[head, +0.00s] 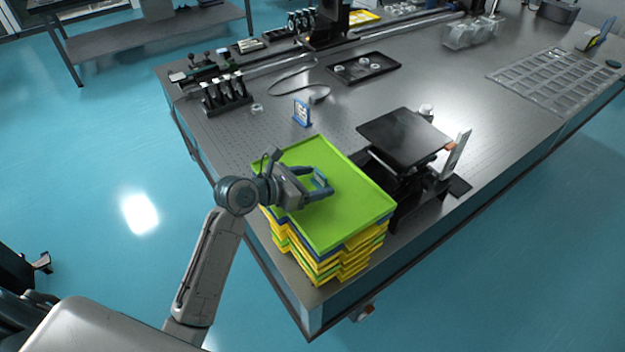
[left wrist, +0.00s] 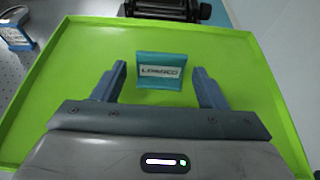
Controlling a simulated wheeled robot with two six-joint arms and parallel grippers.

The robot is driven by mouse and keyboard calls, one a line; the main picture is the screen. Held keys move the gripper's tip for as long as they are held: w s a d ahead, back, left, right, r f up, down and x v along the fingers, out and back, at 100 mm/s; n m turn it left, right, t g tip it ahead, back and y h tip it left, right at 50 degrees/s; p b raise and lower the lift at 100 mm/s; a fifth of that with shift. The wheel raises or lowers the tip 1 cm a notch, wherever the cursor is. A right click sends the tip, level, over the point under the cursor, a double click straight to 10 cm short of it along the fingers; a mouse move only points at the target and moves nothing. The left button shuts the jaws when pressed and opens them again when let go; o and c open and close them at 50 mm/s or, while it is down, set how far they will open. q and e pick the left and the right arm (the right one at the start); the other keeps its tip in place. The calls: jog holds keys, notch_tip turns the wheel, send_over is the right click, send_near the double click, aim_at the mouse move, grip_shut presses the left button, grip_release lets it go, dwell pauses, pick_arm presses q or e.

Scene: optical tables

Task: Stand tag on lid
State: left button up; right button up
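A teal tag (left wrist: 161,71) with a white label, which seems to read "LOADED", stands on the green lid (left wrist: 70,60), tilted back a little. The lid is the top of a stack of yellow, blue and green trays in the head view (head: 350,215). My left gripper (left wrist: 159,72) is open over the lid, one finger on each side of the tag, with gaps showing between the fingers and the tag. In the head view the left gripper (head: 322,184) partly hides the tag. My right gripper is not in view.
A blue-framed stand (head: 302,113) with a white label is on the table behind the stack. A black platform (head: 403,135) on a jack stands close to the right of the stack. A black tray (head: 363,68) lies farther back. The lid is otherwise bare.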

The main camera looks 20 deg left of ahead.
pick_arm(q)
jog(key=shift+r, duration=0.1)
jog(key=b+v, duration=0.1)
jog(key=v, duration=0.9)
jog(key=shift+b, duration=0.3)
jog(key=shift+v, duration=1)
jog(key=shift+r, duration=0.1)
